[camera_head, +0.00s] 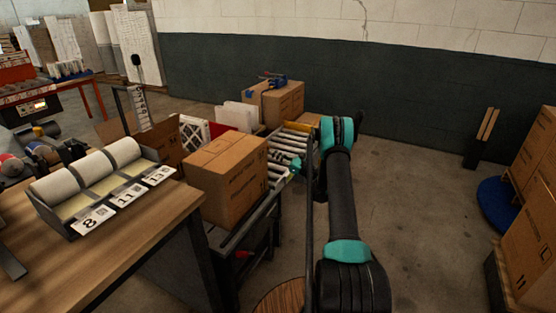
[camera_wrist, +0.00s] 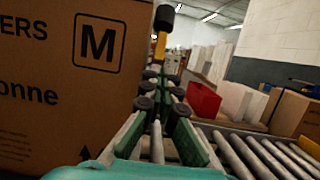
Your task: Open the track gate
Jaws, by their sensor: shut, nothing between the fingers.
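A yellow post with a black knob (camera_wrist: 162,30) stands upright just beyond my fingertips in the wrist view. It may be the track gate's handle, but I cannot tell. My gripper (camera_wrist: 160,88) points at it with its fingers drawn together and nothing held. A gap between the fingertips and the post cannot be judged. In the head view my gripper (camera_head: 293,164) is partly hidden, low over the roller track (camera_head: 282,150), right of a large cardboard box (camera_head: 228,177). That box also fills the left of the wrist view (camera_wrist: 65,85). No gate panel is clearly visible.
The rollers (camera_wrist: 255,155) run to the right of my gripper. A red bin (camera_wrist: 203,101) and white panels (camera_wrist: 240,102) stand behind. A wooden table (camera_head: 110,235) with white filter rolls (camera_head: 90,168) is at left. Open floor (camera_head: 415,180) lies right of my arm.

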